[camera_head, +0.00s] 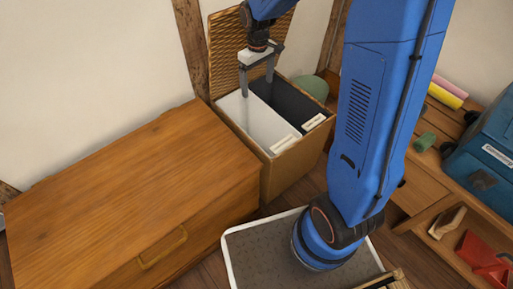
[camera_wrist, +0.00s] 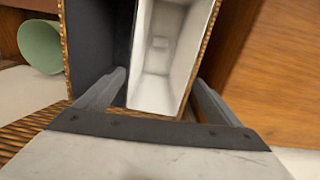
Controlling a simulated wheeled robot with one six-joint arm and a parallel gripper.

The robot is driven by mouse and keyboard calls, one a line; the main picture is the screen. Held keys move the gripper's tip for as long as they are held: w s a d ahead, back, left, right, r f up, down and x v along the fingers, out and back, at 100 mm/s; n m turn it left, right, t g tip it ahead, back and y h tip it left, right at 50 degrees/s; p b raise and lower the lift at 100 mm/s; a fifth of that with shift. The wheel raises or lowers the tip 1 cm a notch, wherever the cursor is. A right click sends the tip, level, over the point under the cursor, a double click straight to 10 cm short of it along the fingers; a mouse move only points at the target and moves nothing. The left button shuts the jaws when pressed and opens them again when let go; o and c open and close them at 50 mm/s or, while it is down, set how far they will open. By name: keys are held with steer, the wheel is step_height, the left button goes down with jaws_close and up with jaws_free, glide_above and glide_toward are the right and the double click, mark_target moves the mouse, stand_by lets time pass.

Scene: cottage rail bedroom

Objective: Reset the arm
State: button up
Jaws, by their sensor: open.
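My gripper (camera_head: 258,79) is open, its two fingers spread and pointing down over the wicker hamper (camera_head: 285,178). In the wrist view my gripper (camera_wrist: 160,100) shows both fingers apart with nothing between them. The hamper has a white compartment (camera_head: 262,124) and a dark compartment (camera_head: 277,98), and its woven lid (camera_head: 228,52) stands open behind. In the wrist view the white compartment (camera_wrist: 160,55) looks empty. My blue arm fills the middle right of the head view and hides part of the floor and the desk.
A wooden chest (camera_head: 120,190) stands left of the hamper with a clear top. A green bin (camera_head: 312,88) is behind the hamper. At right, a wooden desk (camera_head: 420,185) holds a blue toolbox (camera_head: 485,165) and rolls. A grey mat or tray with a white rim (camera_head: 255,255) lies below.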

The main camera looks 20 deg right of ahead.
steer(key=shift+r, duration=0.7)
